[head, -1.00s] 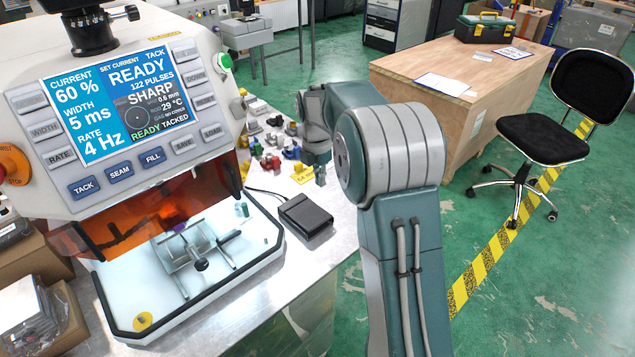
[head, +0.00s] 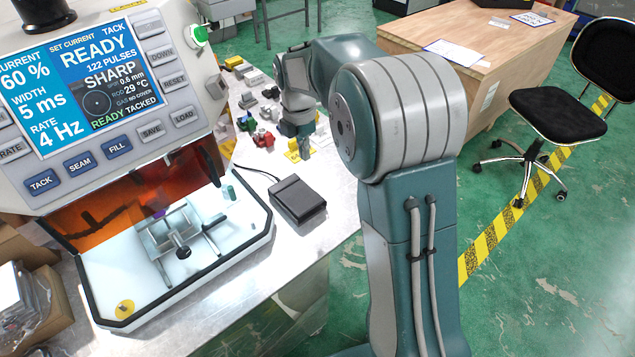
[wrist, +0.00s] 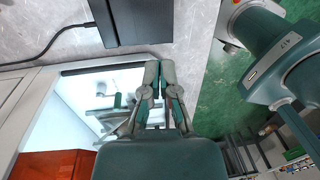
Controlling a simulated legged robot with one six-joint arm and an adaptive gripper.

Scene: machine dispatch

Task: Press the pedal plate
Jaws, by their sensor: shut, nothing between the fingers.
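The pedal (head: 298,200) is a low black box with a flat top plate and a cable, lying on the metal bench to the right of the machine's lit work chamber. In the wrist view the pedal (wrist: 145,22) is cut by the top edge. My gripper (head: 305,153) shows small in the head view, above the pedal in the picture and apart from it. In the wrist view the tips of my gripper (wrist: 160,68) are together, with nothing between them, just below the pedal's edge in the picture. The height between them is hard to tell.
The machine's control panel (head: 105,90) reads READY and stands at the left. Its open chamber (head: 225,262) has a raised dark rim beside the pedal. Several small coloured parts (head: 263,138) and a yellow tag (head: 293,156) lie near my gripper. A wooden crate (head: 490,60) and a chair stand beyond.

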